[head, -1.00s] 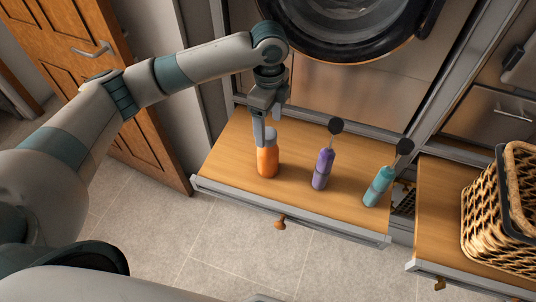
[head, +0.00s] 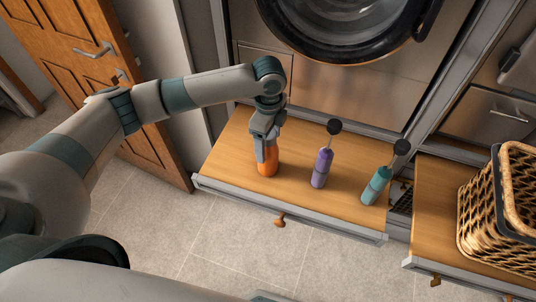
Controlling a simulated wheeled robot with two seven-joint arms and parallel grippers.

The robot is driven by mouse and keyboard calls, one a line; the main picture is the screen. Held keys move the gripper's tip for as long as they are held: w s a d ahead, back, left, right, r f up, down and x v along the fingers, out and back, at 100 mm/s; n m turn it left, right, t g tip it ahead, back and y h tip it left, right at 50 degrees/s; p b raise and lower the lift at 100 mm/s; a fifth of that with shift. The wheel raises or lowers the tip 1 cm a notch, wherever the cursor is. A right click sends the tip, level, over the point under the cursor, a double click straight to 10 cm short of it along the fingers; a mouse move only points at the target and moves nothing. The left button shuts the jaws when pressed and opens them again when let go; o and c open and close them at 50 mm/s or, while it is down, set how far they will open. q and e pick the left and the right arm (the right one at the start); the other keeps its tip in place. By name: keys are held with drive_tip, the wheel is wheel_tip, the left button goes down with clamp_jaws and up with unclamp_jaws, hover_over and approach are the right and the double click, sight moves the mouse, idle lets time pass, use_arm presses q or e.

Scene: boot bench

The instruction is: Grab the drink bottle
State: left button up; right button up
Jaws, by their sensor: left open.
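An orange bottle (head: 268,164) stands upright on the wooden bench top (head: 225,160), towards its left side. My left gripper (head: 266,150) points down over the bottle, with its fingers at the bottle's upper part. The gripper is open, and its fingers and palm hide the top of the bottle. I cannot tell whether a finger touches it. A purple bottle (head: 322,168) and a teal bottle (head: 377,186) stand to the right, each with a dark round piece above its top. My right gripper is not in view.
A woven basket (head: 490,215) stands on another wooden surface at the right. A front-loading machine with a round door (head: 345,25) is behind the bench. A wooden door (head: 85,60) is at the left. Tiled floor (head: 240,240) lies in front.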

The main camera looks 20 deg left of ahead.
use_arm(q)
drive_tip(key=shift+s+f+p, duration=0.15)
drive_tip(key=shift+f+p, duration=0.15)
drive_tip(key=shift+f, duration=0.75)
drive_tip(key=shift+s+f+p, duration=0.1)
drive_tip(key=shift+f+p, duration=0.2)
drive_tip(key=shift+f, duration=0.75)
drive_tip(key=c, duration=1.2)
